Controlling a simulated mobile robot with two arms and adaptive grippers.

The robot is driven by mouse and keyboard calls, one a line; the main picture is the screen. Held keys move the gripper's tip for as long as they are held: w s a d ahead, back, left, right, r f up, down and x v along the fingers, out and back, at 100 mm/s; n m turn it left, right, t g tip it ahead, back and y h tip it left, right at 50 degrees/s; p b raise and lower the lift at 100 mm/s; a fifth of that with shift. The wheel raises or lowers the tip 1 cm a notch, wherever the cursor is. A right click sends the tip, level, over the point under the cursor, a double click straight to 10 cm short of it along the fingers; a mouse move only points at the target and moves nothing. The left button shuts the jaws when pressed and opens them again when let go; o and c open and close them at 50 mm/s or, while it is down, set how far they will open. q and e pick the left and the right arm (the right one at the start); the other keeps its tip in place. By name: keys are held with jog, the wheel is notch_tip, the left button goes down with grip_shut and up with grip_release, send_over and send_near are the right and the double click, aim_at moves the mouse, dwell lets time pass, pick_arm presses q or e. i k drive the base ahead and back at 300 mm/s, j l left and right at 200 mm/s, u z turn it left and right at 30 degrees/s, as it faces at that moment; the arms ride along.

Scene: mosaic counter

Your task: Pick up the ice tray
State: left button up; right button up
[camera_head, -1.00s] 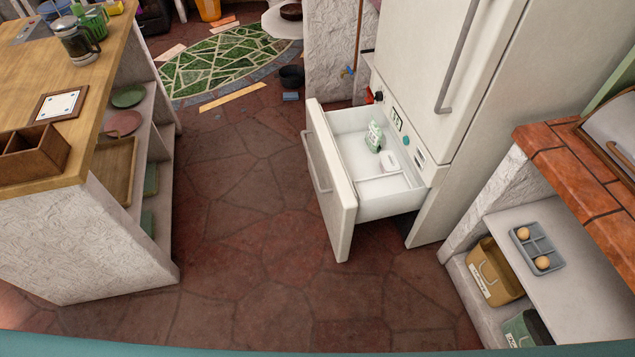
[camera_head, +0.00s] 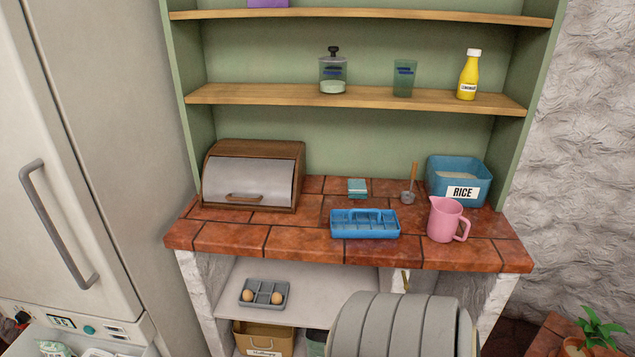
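A blue tray with small compartments and a raised handle (camera_head: 365,229), which looks like the ice tray, lies on the red tiled counter (camera_head: 300,242) near its front edge. It sits flat and in full view, left of a pink jug (camera_head: 444,222). Neither of my grippers shows in the head view.
A wooden bread box (camera_head: 253,150) stands at the counter's left, a blue rice bin (camera_head: 458,178) at the back right. Below, a grey tray (camera_head: 252,291) holds round items. A white fridge (camera_head: 80,120) stands left.

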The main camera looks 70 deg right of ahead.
aim_at(374, 224)
jog(key=z, duration=2.5)
